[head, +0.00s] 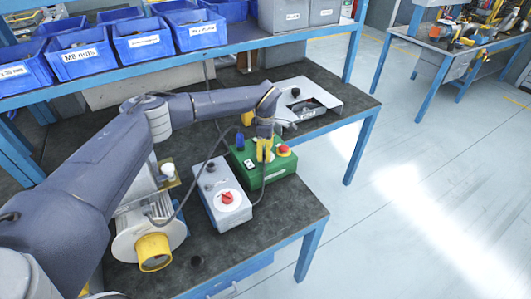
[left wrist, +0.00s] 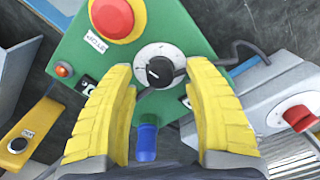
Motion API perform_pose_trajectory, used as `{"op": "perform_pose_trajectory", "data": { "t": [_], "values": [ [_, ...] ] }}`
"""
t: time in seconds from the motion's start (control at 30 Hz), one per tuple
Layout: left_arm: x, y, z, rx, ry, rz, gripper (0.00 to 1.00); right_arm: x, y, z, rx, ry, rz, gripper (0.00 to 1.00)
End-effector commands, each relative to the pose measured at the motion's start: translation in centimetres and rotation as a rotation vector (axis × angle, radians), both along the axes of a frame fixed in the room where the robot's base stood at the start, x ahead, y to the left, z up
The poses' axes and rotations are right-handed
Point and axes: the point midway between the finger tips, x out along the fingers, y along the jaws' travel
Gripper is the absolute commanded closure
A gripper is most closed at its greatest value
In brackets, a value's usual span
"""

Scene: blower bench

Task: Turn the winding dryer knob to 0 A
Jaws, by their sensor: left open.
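A green control box (head: 277,172) stands on the dark bench. In the left wrist view the box (left wrist: 185,35) carries a black knob (left wrist: 159,71) on a white round dial. The knob's white pointer line points left in that view; the dial marks are too small to read. My left gripper (head: 264,158) is over the box, with yellow fingers. In the left wrist view the gripper (left wrist: 160,75) is open, one fingertip on each side of the knob; I see no clear contact. The knob is hidden in the head view. My right gripper is not in view.
A red mushroom button (left wrist: 117,17) sits close to the knob on the green box. A blue plug (left wrist: 147,142) is between the fingers. A grey box with a red knob (head: 226,197) and a yellow-ended blower (head: 154,251) stand nearby. Bins (head: 80,55) fill the shelf behind.

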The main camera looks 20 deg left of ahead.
Motion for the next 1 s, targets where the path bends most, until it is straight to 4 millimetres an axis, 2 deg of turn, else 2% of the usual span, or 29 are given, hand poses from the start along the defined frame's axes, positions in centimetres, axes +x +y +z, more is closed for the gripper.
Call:
{"op": "perform_pose_trajectory", "data": {
  "t": [0.2,0.57,1.0],
  "values": [
    [-0.02,-0.01,-1.02,0.001,0.000,0.000,0.49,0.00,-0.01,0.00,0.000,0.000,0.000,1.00],
    [-0.02,-0.01,-1.14,0.000,0.000,0.000,0.49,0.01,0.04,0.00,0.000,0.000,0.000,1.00],
    [-0.02,-0.01,-1.12,0.000,0.000,0.000,1.00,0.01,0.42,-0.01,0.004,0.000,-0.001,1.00]
  ]
}}
